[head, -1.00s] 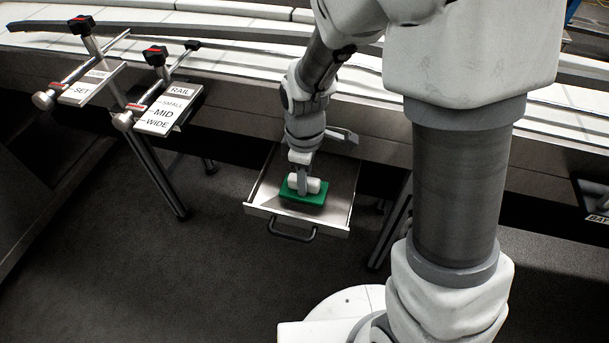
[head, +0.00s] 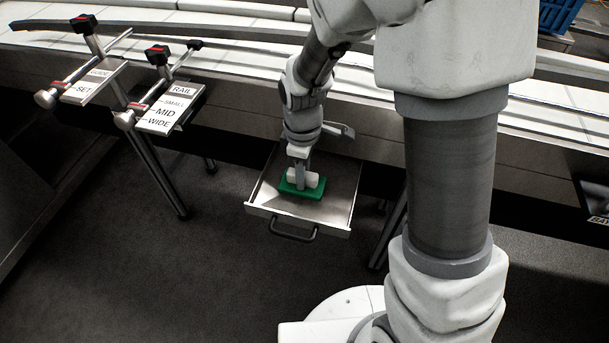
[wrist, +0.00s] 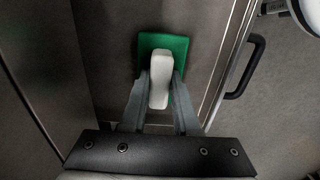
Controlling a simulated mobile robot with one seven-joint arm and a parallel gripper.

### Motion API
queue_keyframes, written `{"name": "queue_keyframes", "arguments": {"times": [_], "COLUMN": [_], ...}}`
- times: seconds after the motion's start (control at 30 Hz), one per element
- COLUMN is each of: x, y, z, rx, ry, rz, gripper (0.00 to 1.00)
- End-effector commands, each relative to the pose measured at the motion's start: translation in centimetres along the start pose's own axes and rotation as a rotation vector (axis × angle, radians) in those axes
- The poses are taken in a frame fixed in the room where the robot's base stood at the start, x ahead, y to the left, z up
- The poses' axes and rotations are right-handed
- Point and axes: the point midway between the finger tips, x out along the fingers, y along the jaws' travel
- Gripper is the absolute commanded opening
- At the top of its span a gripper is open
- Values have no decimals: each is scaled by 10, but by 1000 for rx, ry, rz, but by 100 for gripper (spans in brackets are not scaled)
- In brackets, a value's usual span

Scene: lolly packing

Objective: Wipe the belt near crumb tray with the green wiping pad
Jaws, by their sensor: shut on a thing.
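The green wiping pad (head: 313,191) has a white grip block on top. My gripper (head: 302,180) is shut on this white block. The pad is over the open crumb tray (head: 333,214), a shallow metal drawer with a dark handle under the belt. I cannot tell whether the pad touches the tray floor. In the wrist view the green pad (wrist: 181,45) lies beyond the fingers, and the white block sits between the two fingers of my gripper (wrist: 160,88). The pale belt (head: 240,52) runs behind and above the tray. My arm hides part of the belt.
A rail-setting bracket with a label plate (head: 170,112) and a similar guide bracket (head: 93,84) stick out from the belt's front at left. The tray handle (head: 293,234) faces the open floor. A blue crate (head: 560,14) is at the top right.

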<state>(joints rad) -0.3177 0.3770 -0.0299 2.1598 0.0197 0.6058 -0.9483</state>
Motion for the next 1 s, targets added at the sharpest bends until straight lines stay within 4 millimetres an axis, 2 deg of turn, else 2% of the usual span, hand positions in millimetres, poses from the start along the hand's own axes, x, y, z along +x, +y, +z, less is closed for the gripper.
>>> {"name": "queue_keyframes", "arguments": {"times": [1.0], "x": [0], "y": [34], "z": [-24], "rx": [-1], "ry": [0], "rz": [1], "gripper": [0]}}
